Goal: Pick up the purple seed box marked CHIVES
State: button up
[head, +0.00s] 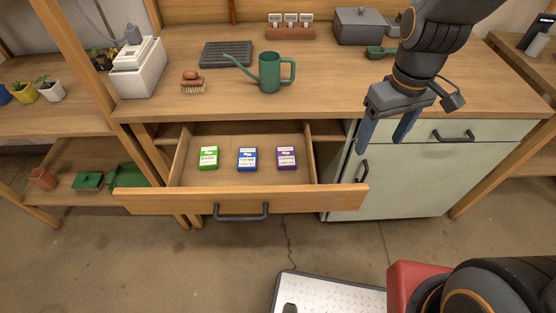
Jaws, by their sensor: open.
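A purple seed box (287,158) with a pale label lies in the open wooden drawer (240,198), at the right of three boxes. Its label is too small to read for sure. A blue box (247,159) lies in the middle and a green box (208,158) at the left, with gaps between them. My gripper (382,143) is open and empty, with its blue fingers pointing down. It is to the right of the drawer and the purple box, in front of the pale green cabinet.
On the counter (330,92) stand a green watering can (269,72), a brush (193,82), a dark ribbed tray (226,54), a white appliance (138,68) and a grey box (357,26). The drawer's walls surround the boxes. The cabinet (400,180) is closed.

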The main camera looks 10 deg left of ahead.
jog(key=w+a+f+n, duration=0.2)
jog(key=w+a+n, duration=0.2)
jog(key=a+n, duration=0.45)
jog(key=n+p, duration=0.2)
jog(key=n, duration=0.5)
send_over(286, 156)
notch_tip(286, 156, down, 9)
jog(key=shift+s+d+r, duration=0.1)
jog(key=shift+r, duration=0.1)
jog(key=shift+f+p, duration=1.05)
jog(key=shift+f, duration=1.7)
jog(key=c, duration=0.8)
jog(key=shift+w+r, duration=0.2)
